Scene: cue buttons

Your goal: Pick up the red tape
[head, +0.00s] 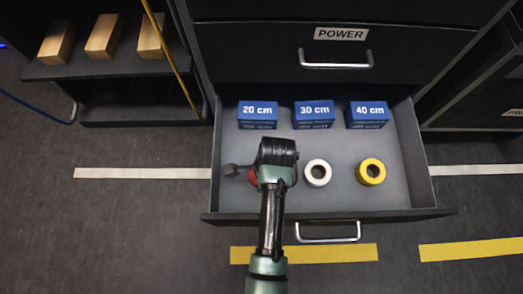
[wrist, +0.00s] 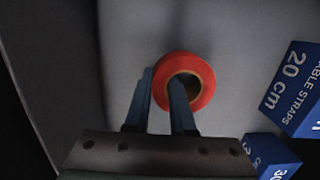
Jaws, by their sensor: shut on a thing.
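The red tape (wrist: 203,82) is a red roll with a dark round hole, seen in the wrist view inside the open drawer. In the head view only a bit of the red tape (head: 253,178) shows beside my gripper, which hides most of it. My gripper (wrist: 166,88) is shut on the tape's ring wall, one finger in the hole and one outside. I cannot tell whether the tape touches the drawer floor. A white tape (head: 307,173) and a yellow tape (head: 362,172) stand to the right in the same drawer.
Blue boxes marked 20 cm (head: 257,112), 30 cm (head: 314,112) and 40 cm (head: 367,112) line the drawer's back. The open drawer (head: 405,190) has low walls. A closed POWER drawer (head: 420,60) is above. Wooden blocks (head: 103,37) sit on a shelf at left.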

